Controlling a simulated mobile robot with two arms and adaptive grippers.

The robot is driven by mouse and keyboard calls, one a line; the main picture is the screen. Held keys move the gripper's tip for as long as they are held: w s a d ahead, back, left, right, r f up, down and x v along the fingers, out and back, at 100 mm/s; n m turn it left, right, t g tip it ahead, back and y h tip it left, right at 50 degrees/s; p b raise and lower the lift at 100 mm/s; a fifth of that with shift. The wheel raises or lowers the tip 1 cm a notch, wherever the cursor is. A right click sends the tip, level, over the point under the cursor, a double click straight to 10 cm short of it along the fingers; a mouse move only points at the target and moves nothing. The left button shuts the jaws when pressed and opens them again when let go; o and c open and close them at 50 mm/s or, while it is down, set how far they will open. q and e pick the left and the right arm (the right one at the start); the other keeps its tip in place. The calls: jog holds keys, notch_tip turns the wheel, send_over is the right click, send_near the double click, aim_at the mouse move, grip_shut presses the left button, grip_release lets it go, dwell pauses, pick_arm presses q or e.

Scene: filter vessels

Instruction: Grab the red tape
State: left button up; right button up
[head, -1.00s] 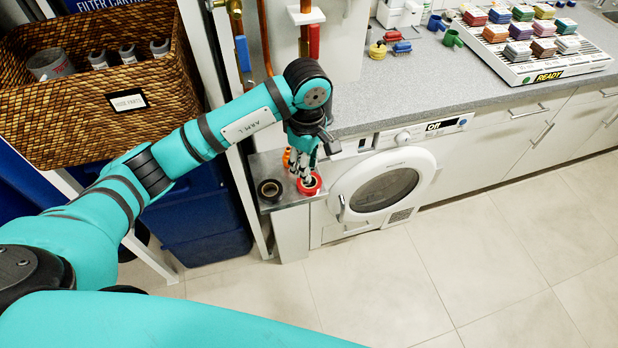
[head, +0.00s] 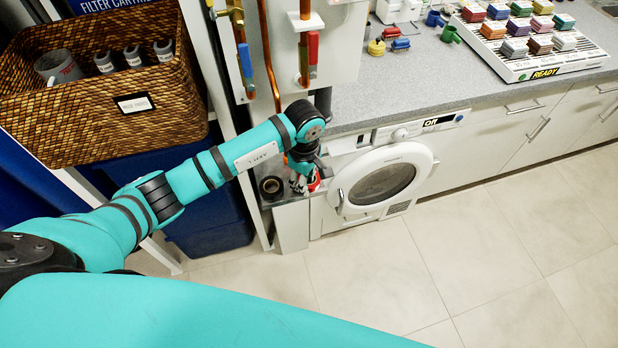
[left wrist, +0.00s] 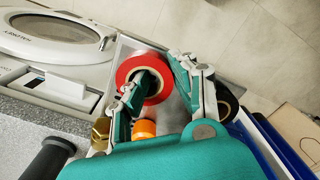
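The red tape (left wrist: 130,63) is a ring at the top centre of the left wrist view, on the small metal side shelf (left wrist: 126,45). In the head view the tape (head: 315,183) is mostly hidden by my gripper. My left gripper (left wrist: 160,73) is over the tape with its fingers apart. One finger reaches into the tape's hole and the other is outside its right rim, with the ring wall between them. I cannot tell whether both fingers touch it. My right gripper is not in view.
A black tape roll (head: 271,187) lies on the shelf beside the gripper. An orange object (left wrist: 145,128) is close to the fingers. The white washing machine (head: 382,183) adjoins the shelf. A wicker basket (head: 165,118) and pipes (head: 270,55) stand near the arm.

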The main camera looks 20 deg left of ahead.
pick_arm(q)
grip_shut()
jog(key=shift+r, duration=0.15)
